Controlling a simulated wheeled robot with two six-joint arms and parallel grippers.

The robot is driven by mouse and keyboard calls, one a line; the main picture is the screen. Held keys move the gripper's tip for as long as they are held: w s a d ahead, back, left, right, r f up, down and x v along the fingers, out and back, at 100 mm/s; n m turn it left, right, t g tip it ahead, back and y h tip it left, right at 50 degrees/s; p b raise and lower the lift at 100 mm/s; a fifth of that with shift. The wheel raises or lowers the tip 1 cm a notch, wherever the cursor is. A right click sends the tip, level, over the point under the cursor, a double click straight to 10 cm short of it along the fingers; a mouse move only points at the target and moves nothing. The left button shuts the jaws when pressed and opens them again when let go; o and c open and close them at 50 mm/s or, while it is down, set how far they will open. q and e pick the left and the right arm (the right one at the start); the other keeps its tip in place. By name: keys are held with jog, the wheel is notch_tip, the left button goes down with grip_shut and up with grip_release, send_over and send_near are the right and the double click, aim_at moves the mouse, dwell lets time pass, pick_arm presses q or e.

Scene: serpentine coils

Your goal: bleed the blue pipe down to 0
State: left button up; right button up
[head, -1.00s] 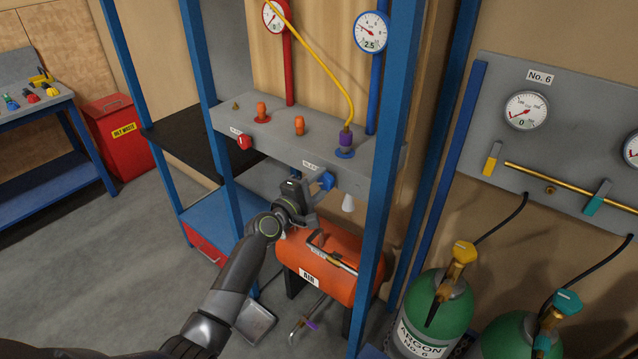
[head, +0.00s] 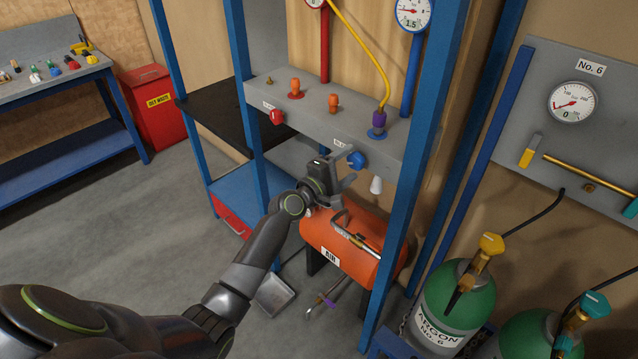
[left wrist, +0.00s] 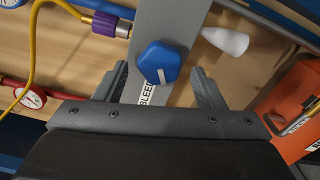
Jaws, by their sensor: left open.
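The blue pipe (head: 409,76) runs down from a blue-rimmed gauge (head: 411,12) whose display reads 1.5. A blue knob (head: 357,159) sits on the front of the grey shelf (head: 296,123). In the left wrist view the blue knob (left wrist: 159,62) is beside a label reading BLEED (left wrist: 147,92). My left gripper (head: 346,168) is open at the knob. In the left wrist view its fingertips (left wrist: 159,80) lie on either side of the knob's near part, with gaps visible. I cannot tell how deep the knob is between them. My right gripper is out of view.
A white cone (head: 376,185) hangs right of the knob. A red knob (head: 277,117) and red pipe (head: 324,50) are to the left. A yellow hose (head: 365,55) meets a purple fitting (head: 379,118). An orange AIR tank (head: 340,245) stands below; a blue post (head: 415,170) is close right.

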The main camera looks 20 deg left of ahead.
pick_arm(q)
jog(key=b+v, duration=0.1)
jog(key=v, duration=1.5)
jog(key=shift+s+b, duration=0.25)
jog(key=shift+b, duration=0.1)
jog(key=shift+a, duration=0.1)
